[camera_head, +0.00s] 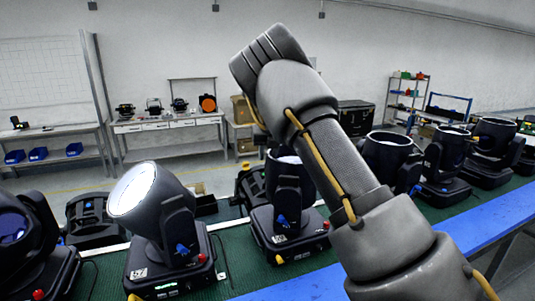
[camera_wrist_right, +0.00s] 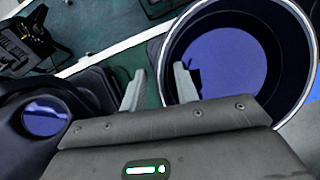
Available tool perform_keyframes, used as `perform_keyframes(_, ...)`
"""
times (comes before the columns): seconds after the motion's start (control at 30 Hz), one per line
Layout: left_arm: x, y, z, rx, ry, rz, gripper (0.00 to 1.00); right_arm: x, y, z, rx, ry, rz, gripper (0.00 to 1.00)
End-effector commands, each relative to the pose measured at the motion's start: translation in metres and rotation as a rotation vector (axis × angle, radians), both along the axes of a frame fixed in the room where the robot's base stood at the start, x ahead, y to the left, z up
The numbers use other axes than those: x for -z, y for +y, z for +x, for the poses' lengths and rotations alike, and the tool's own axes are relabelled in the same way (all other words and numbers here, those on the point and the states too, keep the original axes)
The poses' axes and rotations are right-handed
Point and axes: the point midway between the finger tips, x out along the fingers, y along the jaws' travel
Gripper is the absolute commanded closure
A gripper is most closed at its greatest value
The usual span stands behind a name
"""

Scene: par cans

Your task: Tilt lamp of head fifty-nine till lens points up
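A moving head (camera_head: 285,215) stands on the green bench, left of my right arm, its lens facing mostly up. Its small label is too small to read surely, so I cannot confirm fifty-nine. Left of it, another head (camera_head: 158,215) has its bright lens tilted up and left. In the wrist view, a large round lens (camera_wrist_right: 230,60) faces the camera at the right. My right gripper (camera_wrist_right: 158,86) is open, its fingers appearing either side of that lamp's rim; contact cannot be told. In the head view the right arm hides its fingers. My left gripper is out of view.
Other heads crowd the row, including one (camera_head: 390,155) right of my arm and one (camera_head: 25,240) at far left. A second lens (camera_wrist_right: 45,117) lies left in the wrist view. A blue rail (camera_head: 480,225) edges the bench (camera_head: 225,262). Worktables stand behind.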

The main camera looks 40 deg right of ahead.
Motion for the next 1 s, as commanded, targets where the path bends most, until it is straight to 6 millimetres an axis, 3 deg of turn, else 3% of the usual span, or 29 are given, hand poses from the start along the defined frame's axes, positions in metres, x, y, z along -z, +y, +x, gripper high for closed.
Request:
perform_keyframes(0.23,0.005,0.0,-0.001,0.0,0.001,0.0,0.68,-0.007,0.002,-0.002,-0.001,-0.001,-0.001,0.7)
perform_keyframes(0.7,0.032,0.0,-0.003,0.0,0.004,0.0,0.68,-0.083,0.02,-0.031,-0.001,-0.003,-0.001,0.7)
perform_keyframes(1.0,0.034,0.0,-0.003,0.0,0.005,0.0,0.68,-0.099,0.023,-0.037,0.0,0.0,0.0,0.7)
